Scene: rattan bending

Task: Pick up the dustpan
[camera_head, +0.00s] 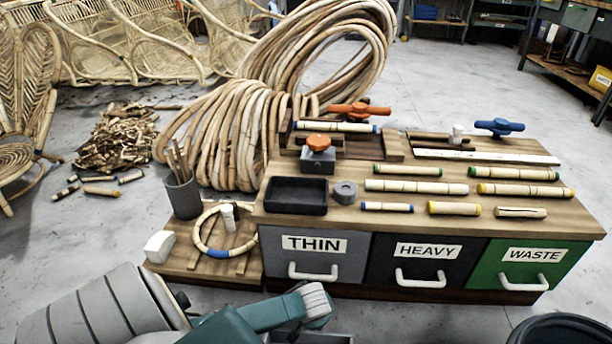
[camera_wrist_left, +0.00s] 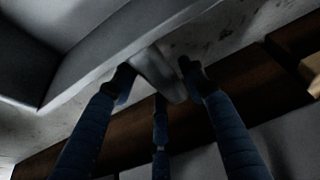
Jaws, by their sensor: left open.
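In the left wrist view a large grey pan-like thing with raised walls, which looks like the dustpan (camera_wrist_left: 95,55), lies on the grey floor. A lighter grey stub (camera_wrist_left: 160,78), apparently its handle, sits between the fingertips of my left gripper (camera_wrist_left: 158,82). The dark fingers are spread around the stub; contact cannot be told. In the head view my teal left arm comes in at the bottom and its wrist hides the gripper. A grey edge at the bottom there may be the dustpan, mostly cut off. My right gripper is not in view.
A wooden bench (camera_head: 410,210) holds rattan pieces, clamps and a dark tray (camera_head: 296,195). Its THIN, HEAVY and WASTE drawers face me with white handles. A low wooden platform (camera_head: 190,262) stands left of it. A dark round bin (camera_head: 560,332) is at bottom right.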

